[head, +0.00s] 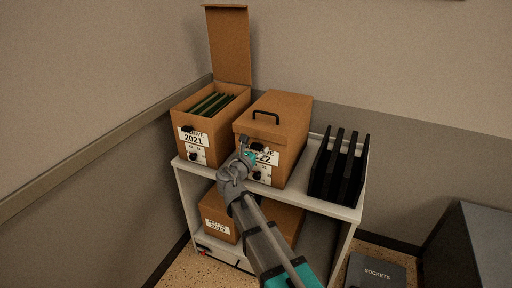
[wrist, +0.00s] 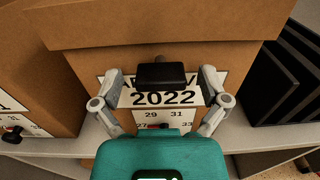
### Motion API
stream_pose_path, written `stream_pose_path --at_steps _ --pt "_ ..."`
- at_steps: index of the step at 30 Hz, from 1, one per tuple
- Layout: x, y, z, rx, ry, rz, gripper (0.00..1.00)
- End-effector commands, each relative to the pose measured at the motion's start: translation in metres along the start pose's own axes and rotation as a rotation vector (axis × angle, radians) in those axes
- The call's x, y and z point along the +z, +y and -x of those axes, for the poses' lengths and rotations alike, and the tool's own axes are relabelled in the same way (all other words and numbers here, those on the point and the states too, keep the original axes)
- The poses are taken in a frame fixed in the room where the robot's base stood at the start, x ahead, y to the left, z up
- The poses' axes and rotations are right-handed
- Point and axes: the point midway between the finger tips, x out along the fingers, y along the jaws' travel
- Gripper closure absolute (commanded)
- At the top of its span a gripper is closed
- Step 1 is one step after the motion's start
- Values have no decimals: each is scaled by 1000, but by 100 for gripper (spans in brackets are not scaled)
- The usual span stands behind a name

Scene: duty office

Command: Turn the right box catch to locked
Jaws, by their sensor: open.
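The right box (head: 285,140) is brown cardboard with its lid closed and a "2022" label on its front; it also fills the upper wrist view (wrist: 90,55). A black catch (wrist: 160,76) sits on its front above the number, lying roughly level. In the head view this catch (head: 257,146) is partly behind my gripper (head: 248,154). In the wrist view my gripper (wrist: 159,76) is open, with one finger on each side of the catch and a gap on both sides. Whether the fingers touch the box front is unclear.
The open left box (head: 203,128) marked "2021" stands beside it, its lid upright and green files inside. A black rack (head: 338,168) stands close on the right. All rest on a white shelf (head: 325,206); another box (head: 218,222) lies below.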

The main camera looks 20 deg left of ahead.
Motion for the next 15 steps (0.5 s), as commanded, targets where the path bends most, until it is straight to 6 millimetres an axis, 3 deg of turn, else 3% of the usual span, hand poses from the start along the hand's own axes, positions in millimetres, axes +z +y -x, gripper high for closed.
stream_pose_path --at_steps 12,13,15 --pt "0 0 -6 -1 0 0 6" --pt "0 0 -6 -1 0 0 8" --pt "0 0 -6 -1 0 0 21"
